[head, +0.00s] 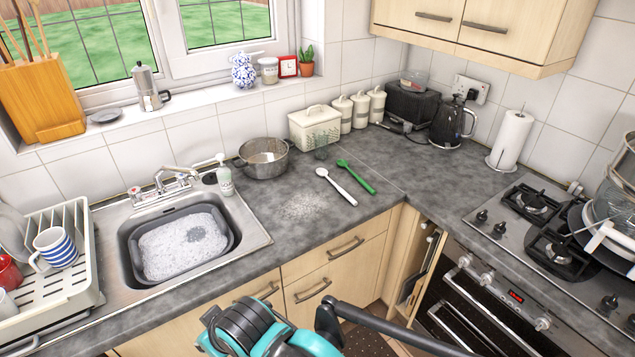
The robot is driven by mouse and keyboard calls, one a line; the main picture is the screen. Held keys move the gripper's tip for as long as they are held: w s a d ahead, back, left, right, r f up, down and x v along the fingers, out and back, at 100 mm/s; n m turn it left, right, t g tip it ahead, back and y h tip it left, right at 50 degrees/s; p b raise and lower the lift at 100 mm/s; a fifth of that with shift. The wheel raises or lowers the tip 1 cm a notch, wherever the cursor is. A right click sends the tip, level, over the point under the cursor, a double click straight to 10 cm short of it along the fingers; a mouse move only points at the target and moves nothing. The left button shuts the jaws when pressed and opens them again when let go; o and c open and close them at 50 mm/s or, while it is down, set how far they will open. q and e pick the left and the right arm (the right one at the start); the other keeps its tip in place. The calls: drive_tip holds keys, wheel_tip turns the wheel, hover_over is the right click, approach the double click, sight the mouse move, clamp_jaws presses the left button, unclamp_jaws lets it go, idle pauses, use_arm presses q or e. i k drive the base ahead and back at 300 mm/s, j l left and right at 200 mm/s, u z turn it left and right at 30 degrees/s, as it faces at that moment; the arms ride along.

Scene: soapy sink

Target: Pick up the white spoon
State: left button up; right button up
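The white spoon (337,187) lies flat on the grey countertop (275,215), to the right of the sink. Its bowl end points to the back left and its handle comes forward to the right. Nothing covers it. A green utensil (357,178) lies just to its right, roughly parallel and apart from it. Neither of my grippers shows in the head view.
A pot (263,158) stands behind and left of the spoon. The sink holds a soapy basin (136,262). A stove (490,228) is at right. A teal and black object (262,330) is in front of the counter.

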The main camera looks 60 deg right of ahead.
sight(323, 173)
drive_tip(key=z, duration=2)
drive_tip(key=u, duration=0.35)
drive_tip(key=i+l+u, duration=0.1)
drive_tip(key=l+u, duration=0.25)
drive_tip(key=i+l+u, duration=0.1)
drive_tip(key=u, duration=0.3)
drive_tip(key=l+u, duration=0.35)
